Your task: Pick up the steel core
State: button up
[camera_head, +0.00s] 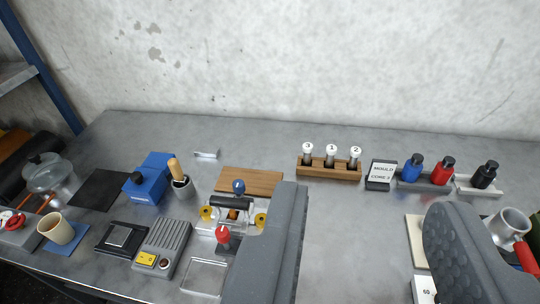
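My gripper (366,200) is open, its two grey fingers wide apart with only bare table showing between them. I cannot tell for certain which thing is the steel core. A wooden rack (328,172) at the back middle holds three upright pieces with white numbered tops (331,149), beyond the gripper and apart from it. A small sign (381,172) reading "MOULD CORE" and an unclear last character stands right of the rack. A cream board (413,235) is partly hidden behind the right finger.
Blue, red and black bottles (442,169) stand at the back right. A metal cup (512,222) with a red handle is beside the right finger. A clamp-like fixture (232,204) and a clear tray (205,277) lie left of the left finger. The table's middle is clear.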

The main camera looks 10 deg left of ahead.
aim_at(308, 147)
jog(key=u, duration=0.15)
jog(key=i, duration=1)
jog(key=z, duration=0.1)
